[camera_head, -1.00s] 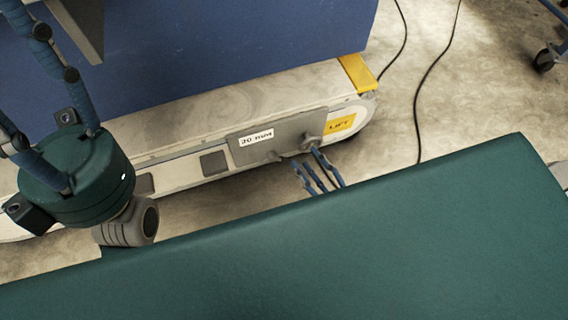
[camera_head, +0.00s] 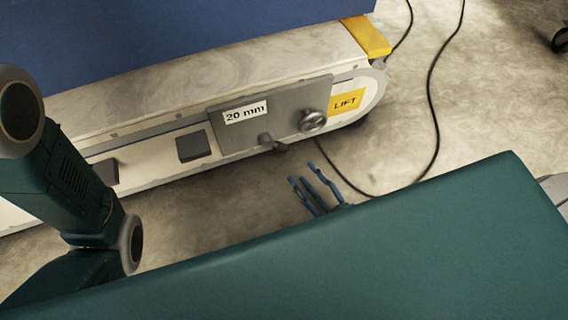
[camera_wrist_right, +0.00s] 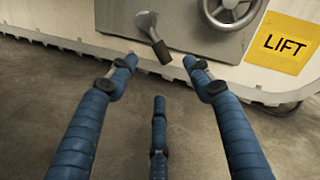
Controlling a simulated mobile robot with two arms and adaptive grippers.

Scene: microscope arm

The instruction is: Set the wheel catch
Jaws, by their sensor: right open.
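A grey plate (camera_head: 240,138) with a "20 mm" label is on the side of the long pale base. A small lever (camera_head: 272,143) sticks out at the plate's lower edge. It also shows in the right wrist view (camera_wrist_right: 153,38), with a dark tip pointing down. A round metal handwheel (camera_head: 312,121) is to its right, beside a yellow "LIFT" label (camera_head: 347,101). My right gripper (camera_head: 312,180) is open and empty, its blue fingers apart from the base. In the right wrist view the lever's tip is just beyond the fingertips (camera_wrist_right: 158,65), between them. My left gripper is not in view.
Dark green bulk, which seems to be my own body, covers the lower part of the head view. A black cable (camera_head: 432,110) lies on the floor to the right. A yellow block (camera_head: 365,37) caps the base's end. Open floor (camera_head: 480,110) lies to the right.

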